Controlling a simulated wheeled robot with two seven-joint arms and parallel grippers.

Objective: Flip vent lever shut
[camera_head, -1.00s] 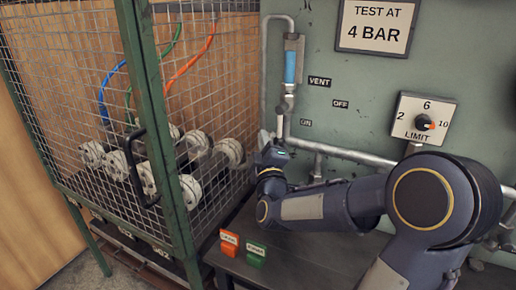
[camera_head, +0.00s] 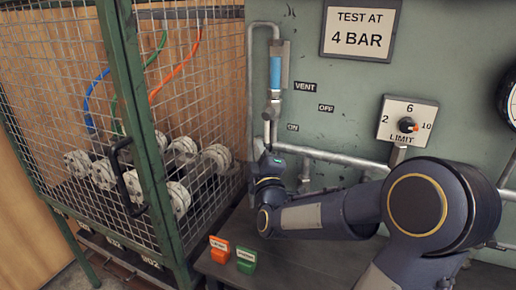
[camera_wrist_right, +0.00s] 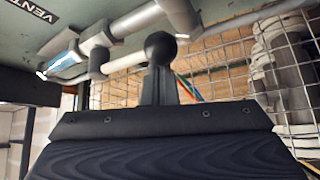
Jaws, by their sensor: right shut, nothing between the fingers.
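The vent valve (camera_head: 273,108) sits on the pipe below a blue sight tube, left of the VENT label. In the right wrist view, a pale lever (camera_wrist_right: 126,59) runs from the valve body (camera_wrist_right: 97,55) to a black ball knob (camera_wrist_right: 160,46). My right gripper (camera_wrist_right: 160,88) is shut and empty, its dark fingers pointing up at the knob. Whether they touch it I cannot tell. In the head view the right gripper (camera_head: 267,152) is just below the valve, and the lever is too small to make out clearly. My left gripper is out of view.
The wire-mesh cage (camera_head: 105,22) with a green frame stands close at left. A horizontal pipe (camera_head: 335,157) crosses the panel behind my arm. The LIMIT dial (camera_head: 407,124) is at right. Orange (camera_head: 219,249) and green (camera_head: 246,260) tags stand on the bench.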

